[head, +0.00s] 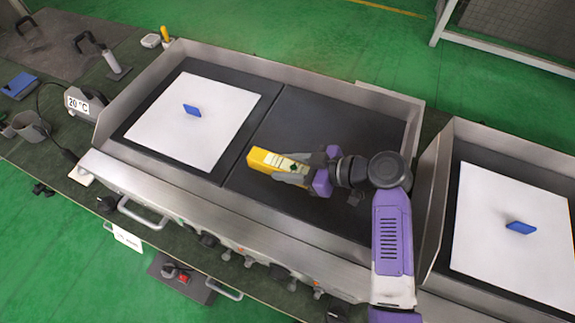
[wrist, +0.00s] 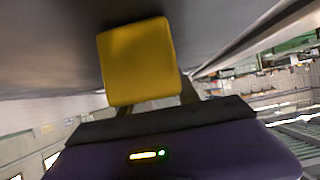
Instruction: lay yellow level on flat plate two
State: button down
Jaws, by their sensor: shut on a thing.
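The yellow level (head: 262,161) is held in my gripper (head: 292,170), which is shut on it. In the head view it is over the right half of the near griddle, a dark bare plate (head: 318,125). I cannot tell whether the level touches the plate or hangs just above it. In the wrist view the yellow end of the level (wrist: 138,60) fills the space in front of my gripper (wrist: 155,105). Part of the level is hidden by my fingers. No label shows which plate is number two.
A white sheet (head: 170,140) with a blue block (head: 192,110) covers the griddle's left half. Another white sheet (head: 490,260) with a blue block (head: 520,228) lies on the unit at right. Raised metal walls (head: 285,72) edge the griddle. A 20 °C display (head: 78,103) stands at left.

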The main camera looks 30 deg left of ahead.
jog(key=c, duration=0.9)
grip_release()
jog(key=shift+d+r, duration=0.15)
jog(key=v, duration=1)
jog(key=shift+w+d, duration=0.15)
jog(key=shift+d, duration=0.05)
jog(key=shift+d+r+b, duration=0.3)
jog(key=shift+d+r, duration=0.05)
jog(key=shift+d, duration=0.2)
